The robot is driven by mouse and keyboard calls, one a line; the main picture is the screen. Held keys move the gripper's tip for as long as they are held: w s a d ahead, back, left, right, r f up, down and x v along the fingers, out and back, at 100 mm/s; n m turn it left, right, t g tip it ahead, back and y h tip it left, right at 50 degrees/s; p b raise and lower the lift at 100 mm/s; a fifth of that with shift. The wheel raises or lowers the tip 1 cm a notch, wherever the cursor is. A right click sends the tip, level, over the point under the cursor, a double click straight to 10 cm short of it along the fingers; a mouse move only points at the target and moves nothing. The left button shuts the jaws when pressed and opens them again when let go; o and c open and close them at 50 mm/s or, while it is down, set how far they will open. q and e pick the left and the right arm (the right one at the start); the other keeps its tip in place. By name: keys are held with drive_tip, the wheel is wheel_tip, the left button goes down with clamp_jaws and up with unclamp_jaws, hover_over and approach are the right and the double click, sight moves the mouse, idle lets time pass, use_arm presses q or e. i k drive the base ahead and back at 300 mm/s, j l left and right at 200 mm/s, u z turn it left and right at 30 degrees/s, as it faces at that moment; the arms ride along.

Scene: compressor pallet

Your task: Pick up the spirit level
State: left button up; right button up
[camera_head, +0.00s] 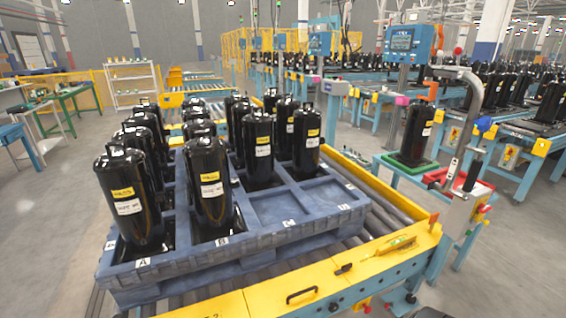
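A small dark object (343,268) lies on the yellow front rail of the conveyor, too small to identify. Neither of my grippers shows in the head view.
A blue pallet (190,264) with labelled compartments carries several black compressors (207,180) on a roller conveyor (385,215). Some right-hand compartments are empty. A yellow rail (385,258) with a black handle (301,295) edges the conveyor. Another compressor (415,135) stands on a green-edged stand at right.

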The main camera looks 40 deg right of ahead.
sight(380, 251)
drive_tip(key=z, duration=2.4)
drive_tip(key=i+u, duration=0.1)
drive_tip(key=u, duration=0.25)
drive_tip(key=l+u, duration=0.1)
drive_tip(key=u, duration=0.2)
drive_tip(key=i+l+u, duration=0.1)
drive_tip(key=u, duration=0.25)
drive_tip(key=i+l+u, duration=0.1)
drive_tip(key=l, duration=0.25)
drive_tip(key=i+l+u, duration=0.15)
drive_tip(key=l, duration=0.2)
drive_tip(key=i+l+u, duration=0.1)
drive_tip(key=l, duration=0.25)
drive_tip(key=i+l+u, duration=0.1)
drive_tip(key=l, duration=0.25)
drive_tip(key=i+l+u, duration=0.15)
drive_tip(key=l, duration=0.25)
